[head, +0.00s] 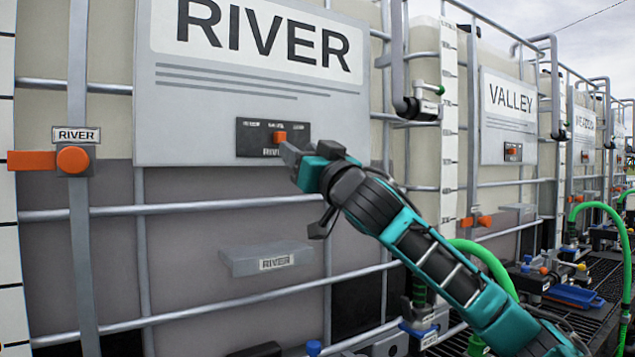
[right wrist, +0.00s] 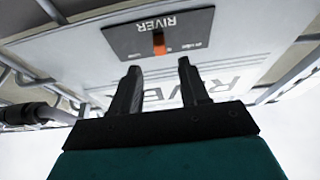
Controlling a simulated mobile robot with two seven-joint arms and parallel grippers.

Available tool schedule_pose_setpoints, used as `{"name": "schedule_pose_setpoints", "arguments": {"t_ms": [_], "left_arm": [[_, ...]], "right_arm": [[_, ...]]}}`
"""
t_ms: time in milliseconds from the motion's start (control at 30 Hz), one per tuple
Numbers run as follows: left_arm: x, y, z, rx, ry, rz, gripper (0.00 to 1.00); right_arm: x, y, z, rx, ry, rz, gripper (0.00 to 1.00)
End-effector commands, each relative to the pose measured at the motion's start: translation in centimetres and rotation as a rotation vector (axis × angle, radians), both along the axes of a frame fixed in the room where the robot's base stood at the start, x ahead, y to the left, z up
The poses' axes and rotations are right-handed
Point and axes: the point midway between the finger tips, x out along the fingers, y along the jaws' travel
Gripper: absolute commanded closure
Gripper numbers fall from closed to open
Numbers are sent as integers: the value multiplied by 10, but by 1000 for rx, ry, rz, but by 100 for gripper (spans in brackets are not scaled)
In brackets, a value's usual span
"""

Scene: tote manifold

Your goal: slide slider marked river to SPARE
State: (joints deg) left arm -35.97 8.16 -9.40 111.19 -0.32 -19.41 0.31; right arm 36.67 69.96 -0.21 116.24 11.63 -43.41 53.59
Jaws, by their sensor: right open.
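The slider panel marked RIVER (head: 246,138) is a dark plate on the grey RIVER sign board. Its orange slider knob (head: 280,137) stands near the middle of the slot, under the middle of three small labels that are too blurred to read. The panel also shows upside down in the right wrist view (right wrist: 125,40), with the orange knob (right wrist: 158,42) just beyond my fingertips. My right gripper (head: 290,155) is open and empty, just below and in front of the knob. In the right wrist view my fingers (right wrist: 158,68) are spread, with the knob lined up between them, apart from both.
The grey RIVER sign board (head: 180,120) hangs on a caged tank with metal bars. An orange handle (head: 73,160) tagged RIVER is at left, and a grey RIVER ledge (head: 250,262) juts out below. A VALLEY tank (head: 510,115) stands to the right, with green hoses (head: 490,262) nearby.

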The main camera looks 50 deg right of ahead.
Motion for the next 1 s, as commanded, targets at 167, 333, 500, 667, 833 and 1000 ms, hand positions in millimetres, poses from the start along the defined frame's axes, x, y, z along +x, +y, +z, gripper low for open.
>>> {"name": "schedule_pose_setpoints", "arguments": {"t_ms": [167,333,500,667,833,1000], "left_arm": [[-1,-4,-24,-9,16,-5,26],[7,-15,-19,-29,0,-18,26],[13,-17,-15,-35,-11,-21,26],[13,-18,-15,-34,-9,-25,26],[13,-17,-15,-32,-10,-26,26],[13,-17,-15,-31,-10,-27,26]], "right_arm": [[-27,7,-18,-3,2,1,55],[-44,11,-23,0,1,1,55],[-53,14,-24,0,0,1,55],[-55,14,-23,0,1,1,55],[-55,14,-23,-1,1,1,55],[-55,14,-23,-1,1,1,55]]}}
